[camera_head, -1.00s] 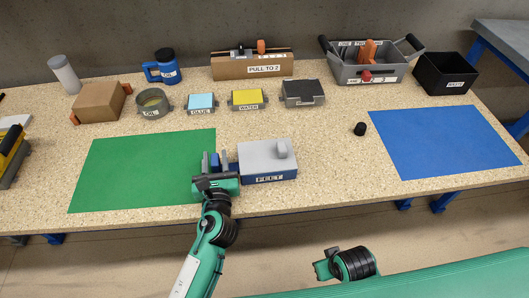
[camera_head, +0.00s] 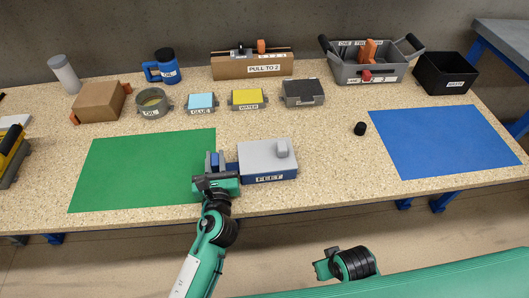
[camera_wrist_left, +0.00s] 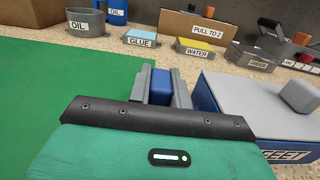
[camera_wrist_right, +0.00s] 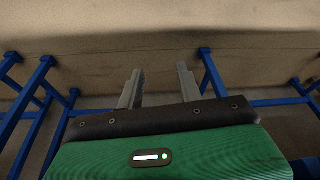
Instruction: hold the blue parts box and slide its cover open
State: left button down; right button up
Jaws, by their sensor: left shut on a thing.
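The blue parts box (camera_head: 270,178) stands on the wooden table near its front edge, marked "FEET". A grey cover (camera_head: 262,158) with a raised knob (camera_head: 283,148) at its right end lies over its top and looks closed. My left gripper (camera_head: 215,161) is at the box's left side, its fingers shut on the blue handle. In the left wrist view the blue handle (camera_wrist_left: 160,88) sits between the two fingers. My right gripper (camera_wrist_right: 159,88) is open and empty, in front of the table and away from the box.
A green mat (camera_head: 135,170) lies left of the box and a blue mat (camera_head: 445,140) lies to the right. A small black cylinder (camera_head: 360,129) stands between box and blue mat. Labelled containers, a "PULL TO 2" fixture (camera_head: 253,68) and a grey tote (camera_head: 365,72) line the back.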

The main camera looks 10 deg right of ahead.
aim_at(271, 162)
jog(key=shift+c, duration=0.5)
